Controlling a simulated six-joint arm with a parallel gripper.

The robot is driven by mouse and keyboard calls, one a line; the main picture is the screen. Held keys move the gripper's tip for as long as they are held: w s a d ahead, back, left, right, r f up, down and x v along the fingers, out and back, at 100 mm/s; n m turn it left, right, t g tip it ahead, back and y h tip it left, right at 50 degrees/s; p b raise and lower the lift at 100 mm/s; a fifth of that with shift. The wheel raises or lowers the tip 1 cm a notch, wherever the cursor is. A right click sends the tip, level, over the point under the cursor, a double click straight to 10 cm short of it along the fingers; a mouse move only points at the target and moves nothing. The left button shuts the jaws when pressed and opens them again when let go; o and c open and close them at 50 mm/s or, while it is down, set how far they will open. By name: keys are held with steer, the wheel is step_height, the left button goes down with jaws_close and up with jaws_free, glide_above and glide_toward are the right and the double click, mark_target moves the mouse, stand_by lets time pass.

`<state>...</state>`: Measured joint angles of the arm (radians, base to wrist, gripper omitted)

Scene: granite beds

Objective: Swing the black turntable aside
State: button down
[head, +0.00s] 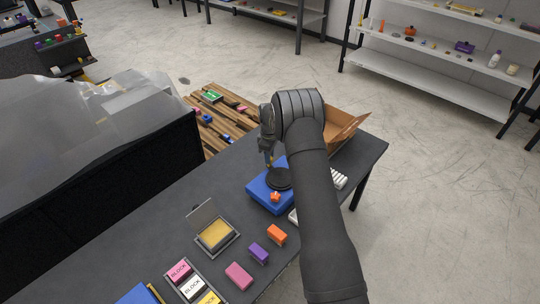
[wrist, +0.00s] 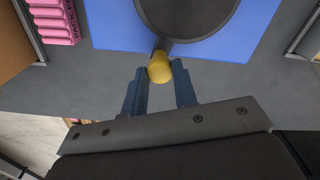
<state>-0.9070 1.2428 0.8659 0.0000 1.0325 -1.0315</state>
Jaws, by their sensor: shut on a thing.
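The black turntable (head: 281,179) is a flat round disc on a blue base (head: 262,197) on the dark table. In the wrist view the disc (wrist: 188,14) fills the top middle, over the blue base (wrist: 112,28). A short stem with a yellow knob (wrist: 160,68) sticks out from its edge toward me. My gripper (wrist: 160,76) has its fingertips on both sides of the knob and is shut on it. In the head view my gripper (head: 268,160) points down at the disc's far edge. My arm hides part of the base's right side.
A small orange piece (head: 276,196) sits at the base's near corner. An open box (head: 214,234) with a yellow inside, orange (head: 277,234), purple (head: 259,253) and pink (head: 239,275) blocks lie nearer. A cardboard box (head: 343,128) stands behind my arm.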

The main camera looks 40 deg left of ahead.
steer(key=c, duration=1.1)
jaws_free()
steer(key=shift+c, duration=0.2)
steer(key=shift+r, duration=0.1)
step_height(320, 180, up, 17)
steer(key=shift+r, duration=0.15)
step_height(320, 180, down, 17)
steer(key=shift+r, duration=0.1)
steer(key=shift+f, duration=0.35)
